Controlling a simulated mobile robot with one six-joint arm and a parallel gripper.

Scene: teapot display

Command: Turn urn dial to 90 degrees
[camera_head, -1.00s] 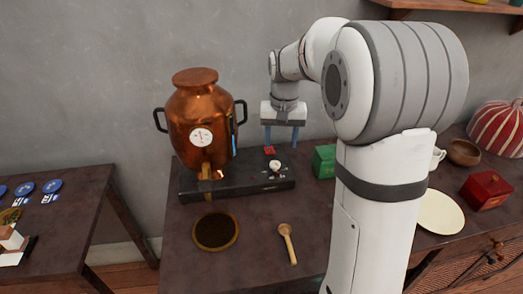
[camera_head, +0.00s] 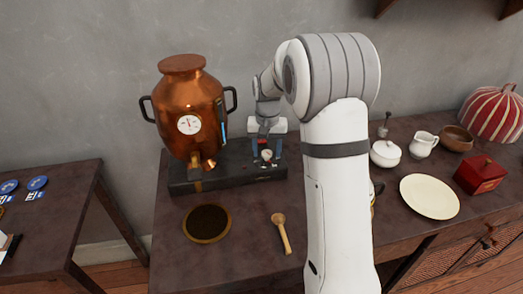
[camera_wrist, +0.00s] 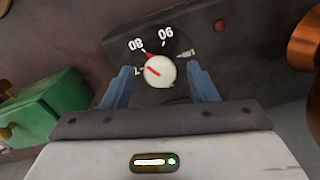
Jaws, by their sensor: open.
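The copper urn (camera_head: 188,95) stands on a dark base (camera_head: 230,178) at the left of the table. Its white dial knob (camera_head: 266,155) is on the base's right part; it also shows in the wrist view (camera_wrist: 160,72). The knob's red line points up-left in the wrist view, between a partly hidden number starting with 7 and the 80 mark. The 90 and 100 marks lie further clockwise there. My gripper (camera_head: 266,159) is open and down at the dial, one finger on each side of the knob. In the wrist view (camera_wrist: 160,86) gaps show between fingers and knob.
A red button (camera_wrist: 220,25) sits on the base near the dial. A green box (camera_wrist: 45,105) is close beside my gripper. A wooden scoop (camera_head: 282,233) and a round dark dish (camera_head: 207,223) lie in front of the base. My arm hides some of the table.

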